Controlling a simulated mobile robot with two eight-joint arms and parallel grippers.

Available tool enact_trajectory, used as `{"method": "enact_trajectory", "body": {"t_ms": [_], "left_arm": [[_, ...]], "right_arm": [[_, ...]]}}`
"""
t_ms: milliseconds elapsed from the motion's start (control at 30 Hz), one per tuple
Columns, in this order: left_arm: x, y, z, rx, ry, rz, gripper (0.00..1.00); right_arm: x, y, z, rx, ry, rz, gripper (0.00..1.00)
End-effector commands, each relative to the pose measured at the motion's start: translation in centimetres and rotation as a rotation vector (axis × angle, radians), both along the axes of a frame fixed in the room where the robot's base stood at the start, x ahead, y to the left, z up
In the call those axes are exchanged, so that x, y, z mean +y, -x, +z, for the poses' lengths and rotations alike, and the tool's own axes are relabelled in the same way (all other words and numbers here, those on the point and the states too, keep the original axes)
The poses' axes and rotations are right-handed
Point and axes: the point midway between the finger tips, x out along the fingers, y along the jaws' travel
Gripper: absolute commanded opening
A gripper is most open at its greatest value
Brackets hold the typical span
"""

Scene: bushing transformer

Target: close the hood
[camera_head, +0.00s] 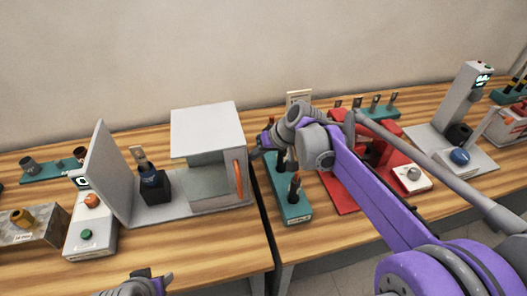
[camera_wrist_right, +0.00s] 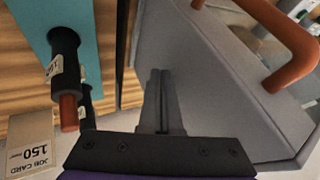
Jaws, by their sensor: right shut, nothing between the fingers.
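My right gripper (camera_head: 259,149) is beside the hood's right side. In the right wrist view its fingers (camera_wrist_right: 161,88) are shut and empty in front of a grey hood wall (camera_wrist_right: 215,85), left of the orange handle (camera_wrist_right: 292,50). My left gripper (camera_head: 150,278) is at the bottom edge, partly cut off.
A teal tray (camera_head: 292,213) with dark cylinders stands right of the hood, under my right arm. A red base (camera_head: 341,193) lies further right. A button box (camera_head: 89,240) stands left of the panel. A gap (camera_head: 264,205) separates the two tables.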

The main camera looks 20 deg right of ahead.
Motion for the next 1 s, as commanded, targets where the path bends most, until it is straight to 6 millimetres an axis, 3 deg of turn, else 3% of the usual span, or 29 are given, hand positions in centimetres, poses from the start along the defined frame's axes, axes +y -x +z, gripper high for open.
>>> {"method": "enact_trajectory", "body": {"t_ms": [400,567,667,1000], "left_arm": [[0.0,0.0,0.0,0.000,0.000,0.000,0.50],[0.0,0.0,0.0,0.000,0.000,0.000,0.50],[0.0,0.0,-0.1,0.000,0.000,0.000,0.50],[0.0,0.1,-0.3,0.003,0.000,0.000,0.50]], "right_arm": [[0.3,0.0,0.0,0.000,0.000,0.000,0.00],[1.7,0.1,0.0,-0.001,0.000,0.004,0.00],[3.7,0.1,0.0,-0.001,-0.001,0.007,0.00],[12.9,0.1,-0.1,0.000,-0.002,0.008,0.00]]}}
